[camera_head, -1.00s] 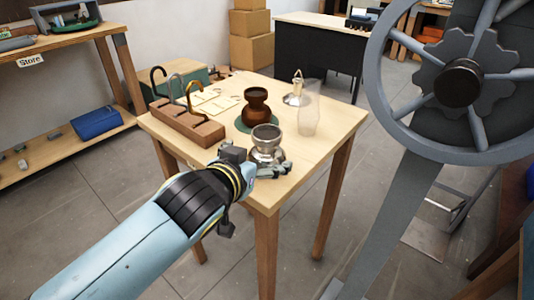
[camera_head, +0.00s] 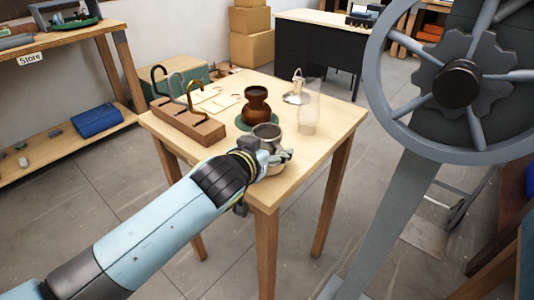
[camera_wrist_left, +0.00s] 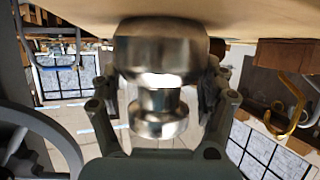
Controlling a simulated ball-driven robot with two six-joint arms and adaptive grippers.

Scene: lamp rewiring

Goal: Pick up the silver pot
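The silver pot (camera_head: 267,132) stands at the near corner of the wooden table (camera_head: 335,118). My left gripper (camera_head: 272,158) reaches it from the lower left, low on its near side. In the left wrist view, which looks upside down, the shiny pot (camera_wrist_left: 158,100) sits between the two fingers of my left gripper (camera_wrist_left: 163,85). The pot appears to rest on the table. My right gripper is not in view.
A brown pot (camera_head: 256,108) on a green mat stands just behind the silver pot. A glass chimney (camera_head: 308,115) and a small silver lamp part (camera_head: 297,92) stand to the right. A wooden block with hooks (camera_head: 187,124) is at the left. The table's front edge is close.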

